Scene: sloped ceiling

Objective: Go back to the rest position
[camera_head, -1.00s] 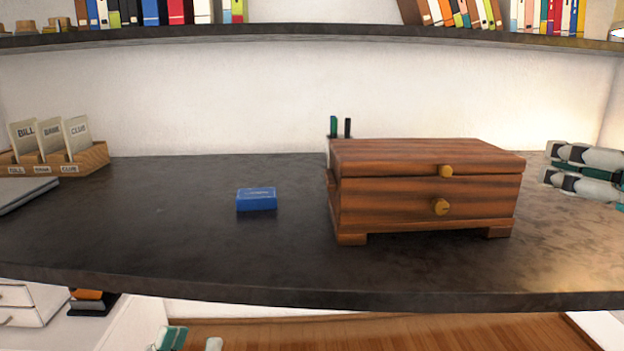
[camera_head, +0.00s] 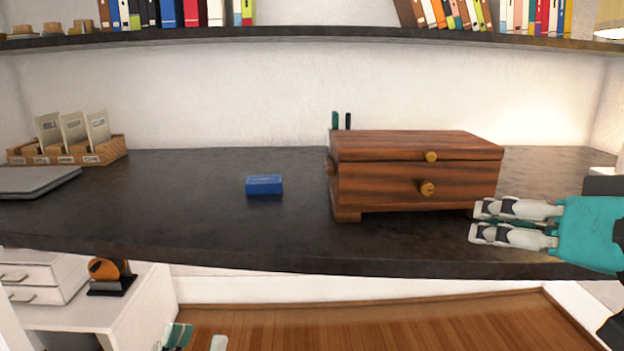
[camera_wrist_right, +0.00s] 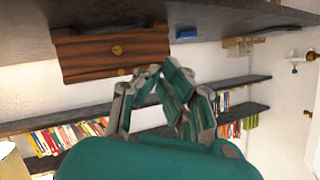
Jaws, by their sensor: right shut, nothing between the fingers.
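My right gripper (camera_head: 474,221) is at the right of the head view, beside the lower right corner of the wooden drawer box (camera_head: 385,187). Its two fingers point left, shut with nothing between them. In the right wrist view, the right gripper (camera_wrist_right: 161,68) shows with its fingers in front of the wooden drawer box (camera_wrist_right: 85,60), which appears upside down. I cannot tell the exact gap between them. Only small parts of my left gripper (camera_head: 198,340) show at the bottom edge of the head view, below the counter. Its jaw state is unclear.
The dark counter (camera_head: 180,215) carries a blue box (camera_head: 264,185), a card holder (camera_head: 105,152) and a grey laptop-like slab (camera_head: 38,180). A bookshelf (camera_head: 330,35) runs above. A white drawer unit (camera_head: 45,283) stands below left. The counter's middle front is clear.

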